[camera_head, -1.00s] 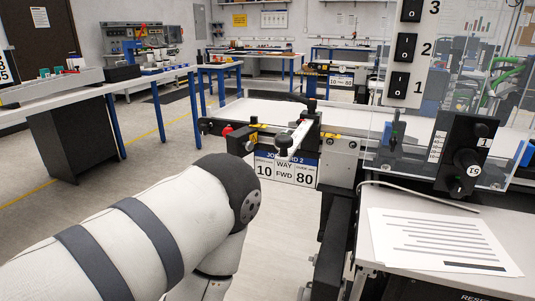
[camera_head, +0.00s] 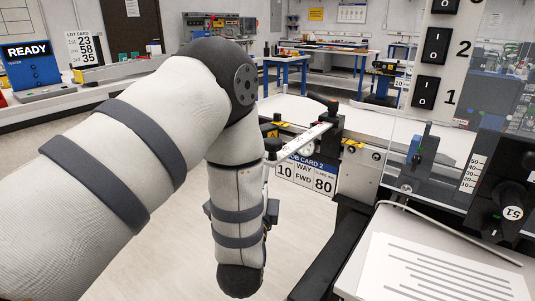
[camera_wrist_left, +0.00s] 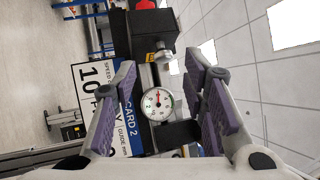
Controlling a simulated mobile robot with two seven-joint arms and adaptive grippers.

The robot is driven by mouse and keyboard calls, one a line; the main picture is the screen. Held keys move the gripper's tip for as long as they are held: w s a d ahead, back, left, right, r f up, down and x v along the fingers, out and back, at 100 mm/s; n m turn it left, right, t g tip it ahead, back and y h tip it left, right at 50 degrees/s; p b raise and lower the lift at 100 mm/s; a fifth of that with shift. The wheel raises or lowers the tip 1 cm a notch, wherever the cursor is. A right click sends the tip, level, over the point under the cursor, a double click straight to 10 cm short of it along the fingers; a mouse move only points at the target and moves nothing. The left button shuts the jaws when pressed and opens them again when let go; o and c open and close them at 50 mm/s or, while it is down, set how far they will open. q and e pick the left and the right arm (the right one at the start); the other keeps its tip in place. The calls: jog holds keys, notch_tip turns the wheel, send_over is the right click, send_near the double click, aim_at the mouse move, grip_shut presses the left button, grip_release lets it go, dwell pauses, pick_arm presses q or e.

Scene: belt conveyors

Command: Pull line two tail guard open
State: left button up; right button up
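The conveyor end with the job card 2 sign (camera_head: 308,173) stands right of my left arm in the head view. A pale flat bar (camera_head: 300,138) with dark end pieces juts from this end; I cannot tell for sure whether it is the tail guard. In the left wrist view the sign (camera_wrist_left: 92,85) appears turned on its side. My left gripper (camera_wrist_left: 160,108) is open there, its purple-padded fingers apart. A round gauge (camera_wrist_left: 157,104) and a dark bar show between them, with no clear contact. My left forearm largely hides the gripper in the head view. My right gripper is out of view.
A numbered switch panel (camera_head: 433,62) and clear shield stand at the right. A paper sheet (camera_head: 445,270) lies on the front right table. A bench with a READY screen (camera_head: 30,65) is at the left. Open floor lies below the sign.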

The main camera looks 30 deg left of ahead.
pick_arm(q)
jog(key=x, duration=0.4)
jog(key=shift+r, duration=0.15)
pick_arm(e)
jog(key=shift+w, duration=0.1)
pick_arm(q)
jog(key=shift+d, duration=0.1)
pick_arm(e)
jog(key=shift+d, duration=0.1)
pick_arm(q)
grip_shut()
